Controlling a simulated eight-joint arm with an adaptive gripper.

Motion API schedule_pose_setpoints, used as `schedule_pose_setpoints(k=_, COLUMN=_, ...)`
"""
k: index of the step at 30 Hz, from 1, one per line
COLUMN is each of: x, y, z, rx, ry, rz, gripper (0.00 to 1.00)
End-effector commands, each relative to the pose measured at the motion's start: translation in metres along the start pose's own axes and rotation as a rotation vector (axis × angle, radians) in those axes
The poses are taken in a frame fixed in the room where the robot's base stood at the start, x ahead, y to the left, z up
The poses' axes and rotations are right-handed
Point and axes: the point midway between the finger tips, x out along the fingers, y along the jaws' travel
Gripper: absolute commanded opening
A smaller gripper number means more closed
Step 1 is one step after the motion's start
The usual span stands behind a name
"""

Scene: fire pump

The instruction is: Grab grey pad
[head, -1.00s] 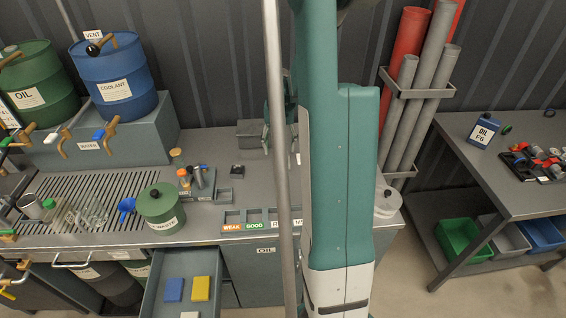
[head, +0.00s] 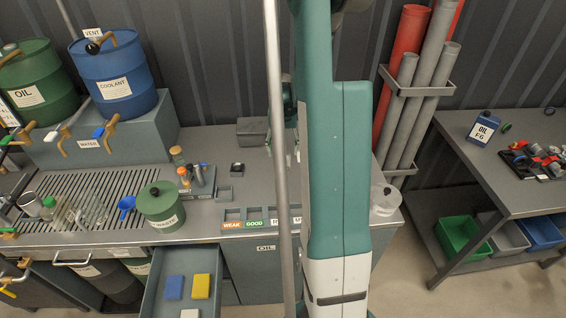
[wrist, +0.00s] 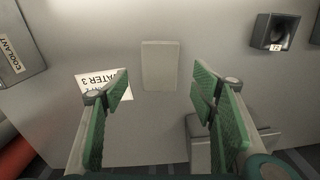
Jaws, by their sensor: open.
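A flat, pale grey rectangular pad (wrist: 160,65) lies on the grey bench top (wrist: 145,125) in the wrist view. My gripper (wrist: 162,85) is open, with green-faced fingers to the left and right of the pad's near end. Nothing is between the fingers except the view of the pad and bench. I cannot tell how high the fingertips are above the bench. In the head view my arm hides this pad and most of my gripper. Another pale pad (head: 190,313) shows at the bottom edge, in the open drawer.
A "WATER 3" label (wrist: 104,86) lies beside the left finger. A grey box (wrist: 200,148) is behind the right finger. A dark device (wrist: 275,31) stands at upper right. A blue pad (head: 174,287) and yellow pad (head: 201,286) lie in the drawer (head: 153,285).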

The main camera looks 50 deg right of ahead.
Motion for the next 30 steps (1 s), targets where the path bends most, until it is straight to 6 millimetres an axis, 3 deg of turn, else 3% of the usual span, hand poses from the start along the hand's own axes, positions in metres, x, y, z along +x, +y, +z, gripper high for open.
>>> schedule_pose_setpoints(k=14, x=0.005, y=0.000, z=0.000, rx=0.000, ry=0.000, rz=0.000, gripper=0.57)
schedule_pose_setpoints(k=30, x=0.050, y=0.000, z=-0.002, rx=0.000, ry=0.000, rz=0.000, gripper=0.57)
